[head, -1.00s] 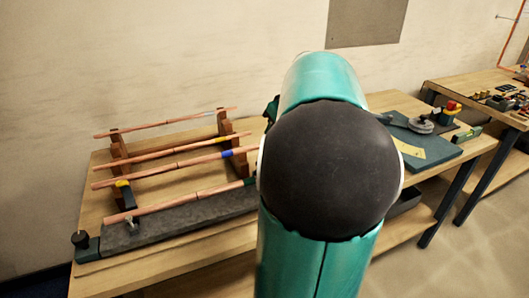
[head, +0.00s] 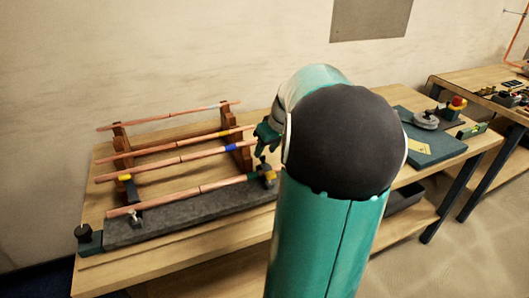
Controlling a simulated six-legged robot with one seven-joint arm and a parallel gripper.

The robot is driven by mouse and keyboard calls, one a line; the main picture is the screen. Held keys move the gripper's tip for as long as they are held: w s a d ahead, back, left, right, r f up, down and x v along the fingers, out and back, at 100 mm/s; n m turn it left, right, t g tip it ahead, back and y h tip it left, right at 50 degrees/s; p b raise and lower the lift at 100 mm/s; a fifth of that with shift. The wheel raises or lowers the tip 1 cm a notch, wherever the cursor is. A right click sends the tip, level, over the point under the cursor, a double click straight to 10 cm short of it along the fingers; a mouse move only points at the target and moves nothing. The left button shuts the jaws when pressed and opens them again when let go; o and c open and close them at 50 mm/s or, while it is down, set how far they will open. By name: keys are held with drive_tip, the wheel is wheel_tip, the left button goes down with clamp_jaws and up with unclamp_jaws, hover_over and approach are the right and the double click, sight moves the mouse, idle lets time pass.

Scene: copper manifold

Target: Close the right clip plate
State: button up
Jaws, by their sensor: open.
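The grey stone-like base (head: 190,215) lies along the front of the bench with a copper pipe (head: 185,196) lying along it. A small clip with a yellowish part (head: 266,174) shows at the right end of this pipe, beside my arm. I cannot tell how far its plate is open. Another small metal clip (head: 134,218) is at the pipe's left end. My gripper (head: 264,154) is open and empty. In the picture it is just above the right clip, with no contact visible. My arm hides the area right of the clip.
Brown wooden racks (head: 232,145) hold several copper pipes behind the base, close to the left of my gripper. A dark knob (head: 83,233) stands at the base's left end. A green board (head: 428,147) lies right of my arm.

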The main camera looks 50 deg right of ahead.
sight(267, 167)
drive_tip(key=shift+x, duration=1.2)
drive_tip(key=shift+d, duration=0.1)
drive_tip(key=shift+c, duration=0.2)
clamp_jaws()
drive_tip(key=shift+s+a+f+t+h, duration=0.35)
drive_tip(key=shift+s+t+h, duration=0.2)
drive_tip(key=shift+t, duration=0.45)
drive_tip(key=shift+s+a+f+n+t+h, duration=0.35)
drive_tip(key=shift+s+t+h, duration=0.2)
drive_tip(key=shift+t, duration=0.45)
drive_tip(key=shift+f, duration=0.1)
